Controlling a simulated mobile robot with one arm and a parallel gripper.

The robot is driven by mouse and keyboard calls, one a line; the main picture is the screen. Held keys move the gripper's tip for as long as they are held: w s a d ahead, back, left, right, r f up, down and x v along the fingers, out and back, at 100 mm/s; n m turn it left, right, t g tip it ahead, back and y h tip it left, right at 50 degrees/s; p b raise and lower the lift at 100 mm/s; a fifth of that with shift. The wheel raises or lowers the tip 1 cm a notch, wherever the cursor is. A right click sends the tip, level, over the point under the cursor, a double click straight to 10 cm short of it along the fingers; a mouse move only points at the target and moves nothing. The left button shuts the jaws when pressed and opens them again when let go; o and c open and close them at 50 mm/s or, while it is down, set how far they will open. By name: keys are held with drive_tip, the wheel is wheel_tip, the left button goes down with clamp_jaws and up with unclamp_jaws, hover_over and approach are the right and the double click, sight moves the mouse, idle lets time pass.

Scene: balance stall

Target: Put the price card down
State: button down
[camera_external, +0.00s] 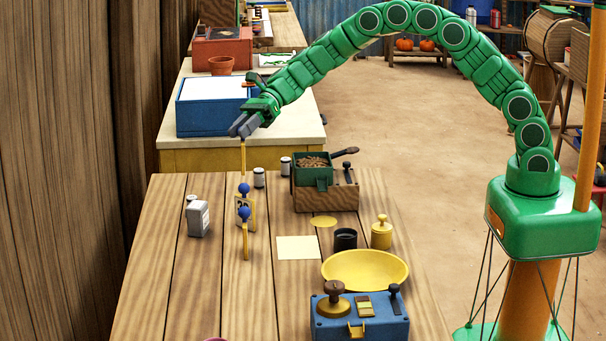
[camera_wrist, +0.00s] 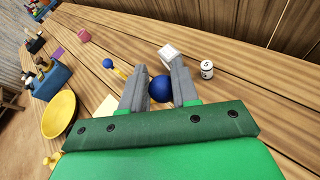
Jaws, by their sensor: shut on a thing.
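My gripper (camera_external: 243,125) hangs above the far left part of the wooden table. In the wrist view my gripper (camera_wrist: 160,92) has its two grey fingers shut on a blue ball knob (camera_wrist: 161,89). In the external view a thin yellow strip (camera_external: 243,157) hangs below the fingers, apparently the price card seen edge-on; its face is hidden. Below it stand two yellow pieces with blue balls: a card with dark figures (camera_external: 247,209), and a nearer narrow yellow piece (camera_external: 245,242). The wrist view shows one other blue ball (camera_wrist: 108,63).
A grey-white block (camera_external: 198,220) stands left of the cards. A pale square sheet (camera_external: 298,248) lies to their right.

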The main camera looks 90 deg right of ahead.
sight(243, 166)
drive_tip(key=shift+f, duration=5.2)
drive_tip(key=shift+f, duration=0.1)
drive_tip(key=c, duration=0.8)
unclamp_jaws()
drive_tip(key=shift+c, duration=0.2)
